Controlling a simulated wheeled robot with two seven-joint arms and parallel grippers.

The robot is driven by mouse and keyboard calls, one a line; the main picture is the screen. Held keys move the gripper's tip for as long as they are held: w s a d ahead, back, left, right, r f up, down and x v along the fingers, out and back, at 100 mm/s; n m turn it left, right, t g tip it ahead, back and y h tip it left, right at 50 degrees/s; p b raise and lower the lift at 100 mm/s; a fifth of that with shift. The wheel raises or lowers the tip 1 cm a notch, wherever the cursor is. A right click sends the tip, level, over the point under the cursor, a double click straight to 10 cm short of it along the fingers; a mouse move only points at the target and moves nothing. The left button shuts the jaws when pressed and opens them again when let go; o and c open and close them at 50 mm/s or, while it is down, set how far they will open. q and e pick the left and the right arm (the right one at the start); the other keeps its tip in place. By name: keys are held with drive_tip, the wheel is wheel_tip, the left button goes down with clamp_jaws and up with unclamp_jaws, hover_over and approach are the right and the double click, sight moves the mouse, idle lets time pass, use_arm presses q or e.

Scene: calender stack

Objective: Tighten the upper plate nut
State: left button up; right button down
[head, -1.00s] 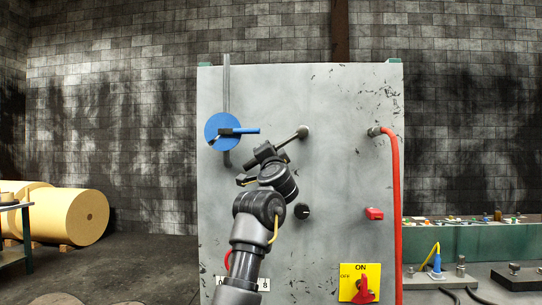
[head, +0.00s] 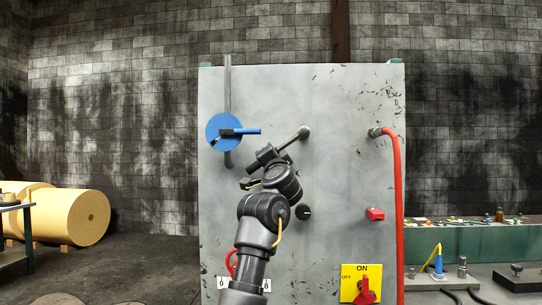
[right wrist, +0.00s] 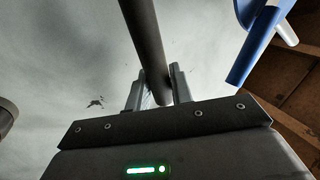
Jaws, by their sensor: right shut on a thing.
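A dark rod-shaped handle (head: 291,139) slopes down and left from a round nut-like head (head: 304,132) on the upper middle of the grey machine plate (head: 345,100). My right gripper (head: 270,154) is at the handle's lower left end. In the right wrist view, my right gripper (right wrist: 160,88) has its two fingers on either side of the dark handle (right wrist: 147,35), shut on it. The nut head lies outside the wrist view. My left gripper is not in view.
A blue disc (head: 218,124) with a blue lever sits left of the handle on a vertical rod. A black knob (head: 304,213) is below. A red hose (head: 396,210), red button (head: 375,214) and yellow ON/OFF switch (head: 361,284) are to the right.

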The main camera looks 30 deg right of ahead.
drive_tip(key=shift+s+d+f+n, duration=0.15)
drive_tip(key=shift+f+n, duration=0.15)
drive_tip(key=shift+n, duration=0.2)
drive_tip(key=shift+s+a, duration=0.25)
drive_tip(key=shift+s, duration=0.05)
drive_tip(key=shift+d, duration=0.1)
idle(1.1)
drive_tip(key=shift+s+a+p, duration=0.3)
idle(0.5)
drive_tip(key=shift+s+a+r+p, duration=0.1)
drive_tip(key=shift+s+a+p, duration=0.15)
drive_tip(key=shift+s+p, duration=0.1)
idle(1.8)
drive_tip(key=shift+s+a+p, duration=0.75)
drive_tip(key=shift+s+a, duration=0.1)
drive_tip(key=shift+s, duration=0.3)
